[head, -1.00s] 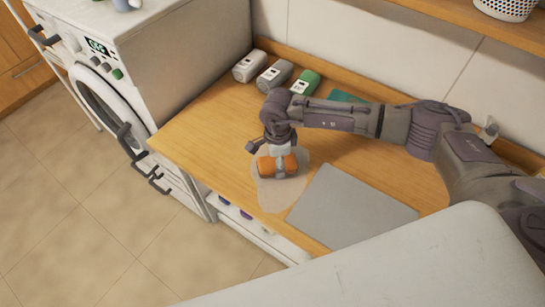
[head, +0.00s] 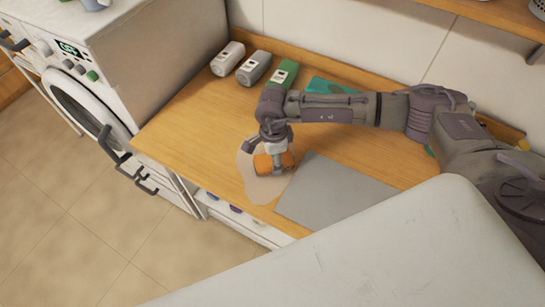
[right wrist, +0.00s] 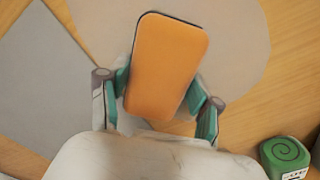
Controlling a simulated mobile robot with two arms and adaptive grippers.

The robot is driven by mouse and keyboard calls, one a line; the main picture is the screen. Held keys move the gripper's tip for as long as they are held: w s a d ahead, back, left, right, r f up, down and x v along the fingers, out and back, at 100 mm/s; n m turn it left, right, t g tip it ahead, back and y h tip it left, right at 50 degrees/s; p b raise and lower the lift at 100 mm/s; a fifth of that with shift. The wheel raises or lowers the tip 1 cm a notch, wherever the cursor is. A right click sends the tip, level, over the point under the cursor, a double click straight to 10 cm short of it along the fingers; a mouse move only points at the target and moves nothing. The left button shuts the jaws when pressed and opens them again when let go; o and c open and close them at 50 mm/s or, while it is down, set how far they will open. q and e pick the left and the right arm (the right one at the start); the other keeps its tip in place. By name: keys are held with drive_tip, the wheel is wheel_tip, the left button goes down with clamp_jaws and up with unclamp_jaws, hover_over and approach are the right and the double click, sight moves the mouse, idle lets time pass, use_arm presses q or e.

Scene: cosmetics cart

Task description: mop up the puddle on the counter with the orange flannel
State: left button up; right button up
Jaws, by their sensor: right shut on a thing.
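The orange flannel (head: 262,163) is a thick, block-like pad. It also shows in the right wrist view (right wrist: 167,65). My right gripper (head: 277,165) is shut on it from above, with one finger on each side in the right wrist view (right wrist: 158,88). The puddle (head: 256,190) is a pale, see-through patch reaching the counter's front edge. The flannel is over its right part; I cannot tell if it touches the surface. The puddle also shows beyond the flannel in the right wrist view (right wrist: 235,45). My left gripper is not in view.
A grey mat (head: 335,193) lies right of the puddle on the wooden counter (head: 185,130). A washing machine (head: 120,90) stands left. A teal item (head: 322,85) lies behind my arm.

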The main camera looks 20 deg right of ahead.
drive_tip(key=shift+w+a+f+b, duration=0.1)
drive_tip(key=shift+w+a+b, duration=0.65)
drive_tip(key=shift+w+b, duration=0.25)
drive_tip(key=shift+w+a+f+b, duration=0.1)
drive_tip(key=shift+w+a+b, duration=0.6)
drive_tip(key=shift+w+b, duration=0.25)
drive_tip(key=shift+w+a+r, duration=0.2)
drive_tip(key=shift+w+a, duration=0.05)
drive_tip(key=shift+a, duration=0.05)
drive_tip(key=shift+s+d, duration=0.5)
drive_tip(key=shift+s, duration=0.1)
drive_tip(key=shift+s+d, duration=0.7)
drive_tip(key=shift+s, duration=0.25)
drive_tip(key=shift+s+d, duration=0.7)
drive_tip(key=shift+s, duration=0.2)
drive_tip(key=shift+w+r+p, duration=0.1)
drive_tip(key=shift+r+p, duration=0.2)
drive_tip(key=shift+r, duration=0.2)
wheel_tip(320, 180, up, 3)
drive_tip(key=shift+f+p, duration=0.1)
drive_tip(key=shift+p, duration=0.6)
drive_tip(key=shift+r+p, duration=1)
drive_tip(key=shift+r, duration=1.15)
